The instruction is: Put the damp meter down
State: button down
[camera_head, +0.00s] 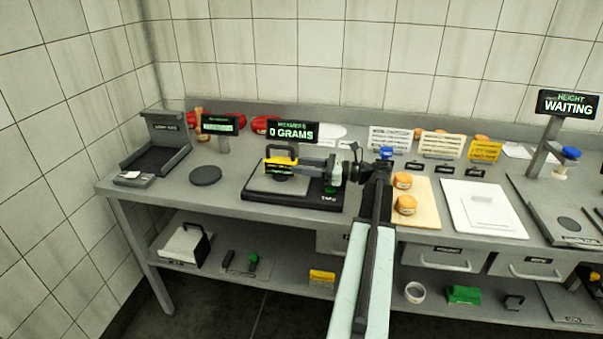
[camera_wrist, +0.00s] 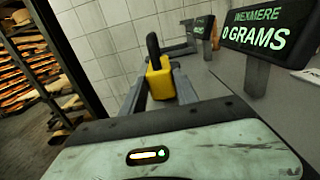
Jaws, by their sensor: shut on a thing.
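The damp meter (camera_head: 281,160) is a yellow block with a black handle. It shows in the wrist view (camera_wrist: 160,84) between the two fingers. My gripper (camera_head: 293,165) is shut on it, and the fingers lie on either side of the yellow body. In the head view the meter appears over the grey plate of the weighing scale (camera_head: 330,199). The scale's display (camera_head: 291,132) reads 0 GRAMS. The meter's underside is partly hidden, and the gap to the plate is hard to judge.
A dark round disc (camera_head: 206,176) and a black-bedded stand (camera_head: 158,147) are at the left of the bench. Bare bench lies around the disc. Orange cheese wheels (camera_head: 404,205) sit on a wooden board to the right. A white board (camera_head: 484,212) lies beyond.

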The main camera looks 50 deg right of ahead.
jog(key=shift+f, duration=0.1)
jog(key=c, duration=0.9)
grip_release()
jog(key=shift+r, duration=0.2)
jog(key=shift+s+d, duration=0.15)
jog(key=shift+s, duration=0.1)
jog(key=v, duration=1.1)
jog(key=shift+s+d, duration=0.1)
jog(key=shift+s, duration=0.15)
